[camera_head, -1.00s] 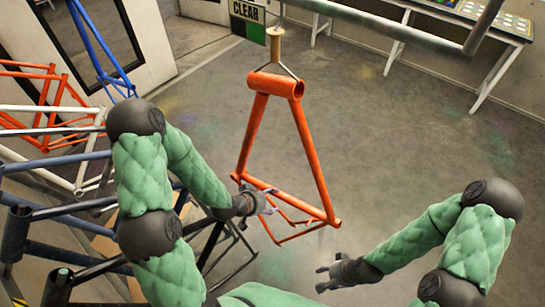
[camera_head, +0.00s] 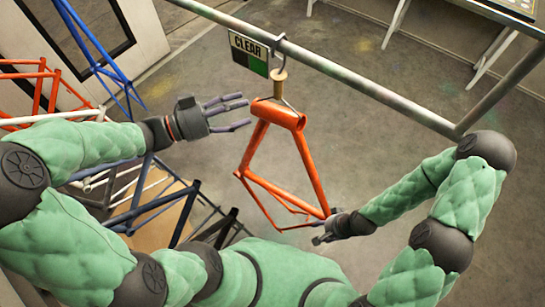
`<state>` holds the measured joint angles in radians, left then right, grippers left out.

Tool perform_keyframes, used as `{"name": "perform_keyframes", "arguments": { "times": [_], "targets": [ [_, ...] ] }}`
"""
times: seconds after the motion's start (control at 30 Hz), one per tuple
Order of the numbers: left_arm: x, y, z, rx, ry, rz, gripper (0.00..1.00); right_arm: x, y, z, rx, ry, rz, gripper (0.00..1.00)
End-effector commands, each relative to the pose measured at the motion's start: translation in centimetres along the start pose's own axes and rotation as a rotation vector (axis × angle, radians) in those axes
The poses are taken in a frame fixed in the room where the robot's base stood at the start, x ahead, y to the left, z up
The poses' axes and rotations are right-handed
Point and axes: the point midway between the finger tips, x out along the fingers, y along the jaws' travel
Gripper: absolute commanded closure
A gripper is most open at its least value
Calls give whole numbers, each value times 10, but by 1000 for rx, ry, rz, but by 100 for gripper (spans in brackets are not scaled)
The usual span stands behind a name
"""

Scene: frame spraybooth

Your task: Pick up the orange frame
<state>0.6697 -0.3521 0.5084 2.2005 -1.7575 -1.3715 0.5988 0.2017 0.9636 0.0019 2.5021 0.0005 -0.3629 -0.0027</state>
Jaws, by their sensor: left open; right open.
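The orange frame (camera_head: 310,165) hangs from a hook and wooden spool (camera_head: 279,85) on an overhead rail, with its thick tube at the top. My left gripper (camera_head: 240,112) is open and empty, with fingers pointing right, just left of the frame's top tube in the picture. My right gripper (camera_head: 322,232) is open beside the frame's lower right corner. Its fingers overlap or lie very close to that corner; I cannot tell whether they touch it.
A grey rail (camera_head: 345,78) crosses above the frame, with a CLEAR sign (camera_head: 249,53) hanging from it. Blue frames (camera_head: 100,60) and another orange frame (camera_head: 38,85) stand at the left. A white-legged table (camera_head: 490,50) is at the back right. Grey floor lies open behind the frame.

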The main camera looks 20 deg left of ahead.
Motion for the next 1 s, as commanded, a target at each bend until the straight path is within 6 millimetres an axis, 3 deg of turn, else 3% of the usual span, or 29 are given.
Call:
{"name": "perform_keyframes", "arguments": {
  "times": [0.13,0.5,0.77,1.0],
  "targets": [
    [4,7,-6,10,-3,22,40,-4,-1,1,1,-2,0,49],
    [48,6,-6,10,-4,22,40,-9,-3,1,1,-2,0,49],
    [62,5,-8,10,-4,21,40,-13,-4,2,1,-2,0,49],
    [93,2,-13,10,-4,23,40,-22,-7,2,1,-2,0,49]
  ]
}}
